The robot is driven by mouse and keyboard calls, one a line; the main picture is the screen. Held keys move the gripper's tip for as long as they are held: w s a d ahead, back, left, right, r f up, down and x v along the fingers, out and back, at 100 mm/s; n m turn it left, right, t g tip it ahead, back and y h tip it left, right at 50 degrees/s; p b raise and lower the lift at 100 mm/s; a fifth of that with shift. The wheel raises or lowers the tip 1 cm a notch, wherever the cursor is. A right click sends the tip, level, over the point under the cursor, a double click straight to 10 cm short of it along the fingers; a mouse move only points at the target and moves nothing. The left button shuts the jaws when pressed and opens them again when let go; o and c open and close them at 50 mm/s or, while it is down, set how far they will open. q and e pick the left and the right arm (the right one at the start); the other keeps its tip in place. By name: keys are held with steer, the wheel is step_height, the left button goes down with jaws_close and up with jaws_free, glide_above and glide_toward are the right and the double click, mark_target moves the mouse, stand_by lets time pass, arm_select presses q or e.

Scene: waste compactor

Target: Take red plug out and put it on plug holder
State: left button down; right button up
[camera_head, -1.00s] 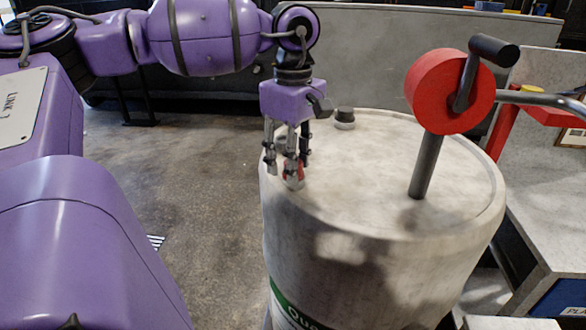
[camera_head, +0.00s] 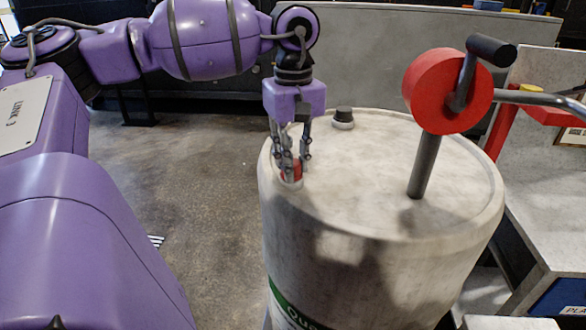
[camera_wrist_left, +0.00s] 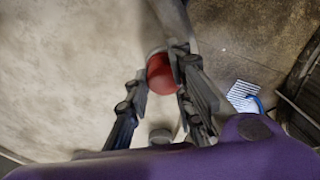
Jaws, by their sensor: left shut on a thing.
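The red plug (camera_head: 291,168) sits at the near left edge of the white drum's top (camera_head: 370,160), in a pale collar. My left gripper (camera_head: 290,165) points down over it with its fingers shut around the plug. The left wrist view shows the round red plug (camera_wrist_left: 161,74) between the fingertips, which partly cover it. I cannot tell whether the plug is still seated in its collar. I cannot make out the plug holder for certain. My right gripper is not in view.
A red wheel with a crank handle (camera_head: 436,90) rises from the drum's top on a dark post (camera_head: 424,165). A black-capped fitting (camera_head: 343,117) stands at the back left of the top. A grey bench (camera_head: 548,200) stands at right. Open floor (camera_head: 190,190) lies left.

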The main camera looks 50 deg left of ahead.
arm_select(q)
steer(key=c, duration=2.2)
jaws_free()
steer(key=shift+s, duration=0.15)
steer(key=shift+f, duration=0.1)
jaws_close()
steer(key=n, duration=0.5)
steer(key=shift+s+a, duration=0.1)
steer(key=shift+a, duration=0.05)
steer(key=n, duration=0.5)
steer(key=shift+a+f, duration=0.1)
steer(key=n, duration=0.2)
steer(key=n+p, duration=0.1)
steer(key=n, duration=0.1)
steer(key=shift+s+a+n, duration=0.1)
steer(key=shift+s+n, duration=0.1)
steer(key=shift+n, duration=0.6)
